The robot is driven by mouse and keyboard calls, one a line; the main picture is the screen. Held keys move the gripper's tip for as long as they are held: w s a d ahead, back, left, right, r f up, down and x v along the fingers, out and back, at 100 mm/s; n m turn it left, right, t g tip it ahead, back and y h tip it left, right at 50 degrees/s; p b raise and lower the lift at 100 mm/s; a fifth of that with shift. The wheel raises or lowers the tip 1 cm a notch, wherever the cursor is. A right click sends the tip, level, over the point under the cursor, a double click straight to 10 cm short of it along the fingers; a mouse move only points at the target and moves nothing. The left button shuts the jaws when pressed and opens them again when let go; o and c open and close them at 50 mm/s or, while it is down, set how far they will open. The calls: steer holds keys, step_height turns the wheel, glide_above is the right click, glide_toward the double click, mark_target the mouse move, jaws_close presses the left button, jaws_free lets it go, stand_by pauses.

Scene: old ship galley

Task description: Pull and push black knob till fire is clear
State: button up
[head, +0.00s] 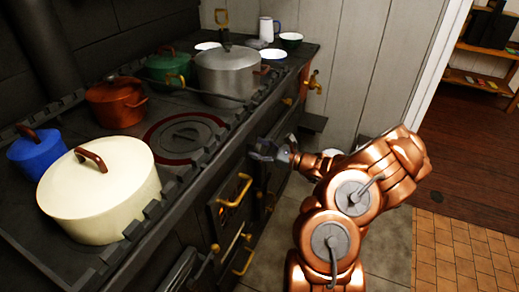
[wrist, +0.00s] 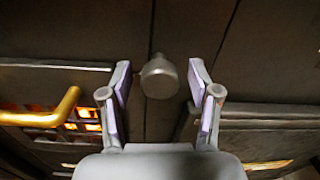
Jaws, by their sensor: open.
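The black knob (wrist: 158,77) shows in the wrist view as a dark grey round knob on the dark stove front. It sits between the two open fingers of my gripper (wrist: 160,82), with a gap on each side. In the head view my gripper (head: 262,150) is at the stove front, just below the top edge; the knob is hard to make out there. An orange glow of fire (wrist: 88,120) shows through a grate at the left in the wrist view, behind a brass handle (wrist: 50,112).
The black stove (head: 190,104) carries a cream pot (head: 105,200), a blue pot (head: 38,150), a copper pot (head: 116,105), a green pot (head: 168,66) and a large grey pot (head: 228,76). Brass handles (head: 234,190) stick out from the stove front. Tiled floor (head: 450,250) is clear at the right.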

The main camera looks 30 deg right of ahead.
jaws_close()
stand_by(0.5)
